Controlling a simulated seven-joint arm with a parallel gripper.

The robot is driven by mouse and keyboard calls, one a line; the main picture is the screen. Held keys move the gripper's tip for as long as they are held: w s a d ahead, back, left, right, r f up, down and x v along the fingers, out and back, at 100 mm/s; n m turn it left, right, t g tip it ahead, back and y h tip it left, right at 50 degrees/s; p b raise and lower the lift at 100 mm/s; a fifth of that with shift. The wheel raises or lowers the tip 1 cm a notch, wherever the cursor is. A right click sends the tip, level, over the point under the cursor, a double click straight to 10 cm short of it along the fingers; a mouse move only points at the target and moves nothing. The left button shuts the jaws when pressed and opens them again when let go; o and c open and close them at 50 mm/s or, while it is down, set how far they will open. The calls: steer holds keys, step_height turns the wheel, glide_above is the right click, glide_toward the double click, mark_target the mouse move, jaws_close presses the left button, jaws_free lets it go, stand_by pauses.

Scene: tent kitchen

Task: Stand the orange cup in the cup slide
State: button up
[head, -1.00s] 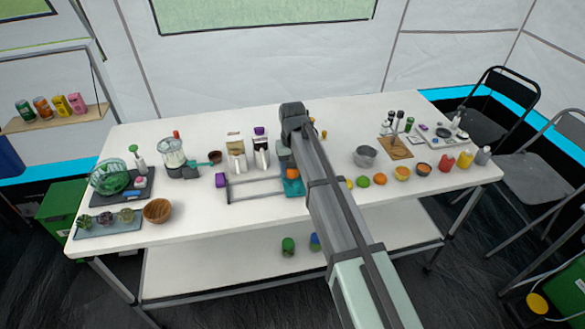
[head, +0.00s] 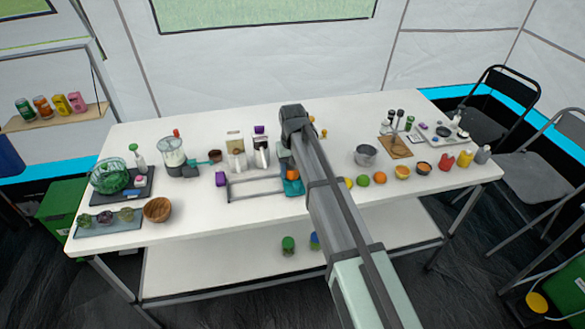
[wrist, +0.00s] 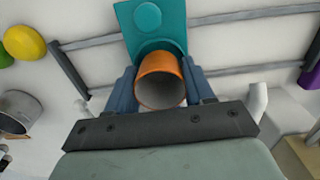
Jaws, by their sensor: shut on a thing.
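The orange cup (wrist: 160,67) is between the two blue-grey fingers of my gripper (wrist: 161,84), which is shut on it. Its open mouth faces the wrist camera. The cup slide is a grey rail frame (head: 255,198) with a teal carriage (head: 294,188); the carriage (wrist: 150,22), with a round teal knob, also shows in the wrist view. The cup overlaps the carriage's near edge there, and I cannot tell whether it rests on it. In the head view a small orange part of the cup (head: 292,174) shows at the carriage, and my arm hides most of the gripper.
Two dispensers (head: 236,154) (head: 261,153) stand behind the rails. A grey metal pot (head: 366,155) and several fruits, including a green one (head: 363,180), lie to the right. A wooden bowl (head: 157,210) is at left.

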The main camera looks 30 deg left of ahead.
steer(key=shift+f, duration=0.3)
steer(key=o, duration=0.5)
steer(key=shift+r, duration=0.1)
steer(key=shift+r, duration=5.45)
steer(key=shift+w+d, duration=0.1)
